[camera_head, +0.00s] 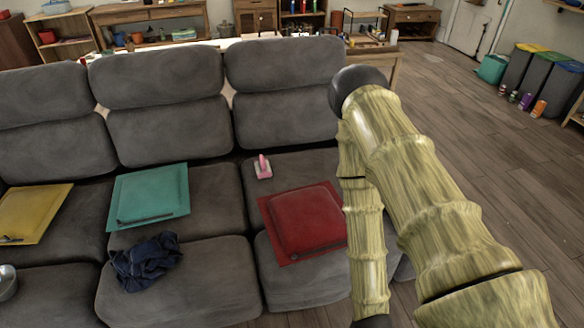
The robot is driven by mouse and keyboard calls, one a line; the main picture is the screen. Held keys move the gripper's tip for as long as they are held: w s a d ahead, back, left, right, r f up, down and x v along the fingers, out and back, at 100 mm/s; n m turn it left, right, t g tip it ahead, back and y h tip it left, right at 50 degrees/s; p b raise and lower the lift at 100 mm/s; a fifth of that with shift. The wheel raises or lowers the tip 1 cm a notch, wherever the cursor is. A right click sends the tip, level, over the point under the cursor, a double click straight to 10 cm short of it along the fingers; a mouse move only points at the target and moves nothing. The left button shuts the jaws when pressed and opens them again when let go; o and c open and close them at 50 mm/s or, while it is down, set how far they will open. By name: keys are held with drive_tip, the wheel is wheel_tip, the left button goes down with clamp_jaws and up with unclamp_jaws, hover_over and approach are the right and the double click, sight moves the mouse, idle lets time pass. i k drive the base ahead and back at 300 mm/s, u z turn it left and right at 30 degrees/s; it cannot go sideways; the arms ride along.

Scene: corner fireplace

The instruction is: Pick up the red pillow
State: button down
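The red pillow (305,219) is square and lies flat on the right seat of a dark grey sofa (175,278). Its right edge lies against or behind my arm in the picture, so a small part may be hidden. My arm is folded on the right side of the view, with its lower link running down past the pillow's right edge. My gripper is out of view below the bottom edge, so its fingers do not show.
A teal pillow (149,195), a yellow pillow (33,213), a dark blue cloth (146,262) and a small pink-handled item (263,168) lie on the sofa. Bins (547,78) stand at the far right. Wooden floor (465,115) is clear right of the sofa.

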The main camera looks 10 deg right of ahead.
sight(309, 221)
drive_tip(key=k, duration=0.5)
drive_tip(key=u, duration=1.6)
drive_tip(key=i, duration=1.15)
drive_tip(key=z, duration=2.2)
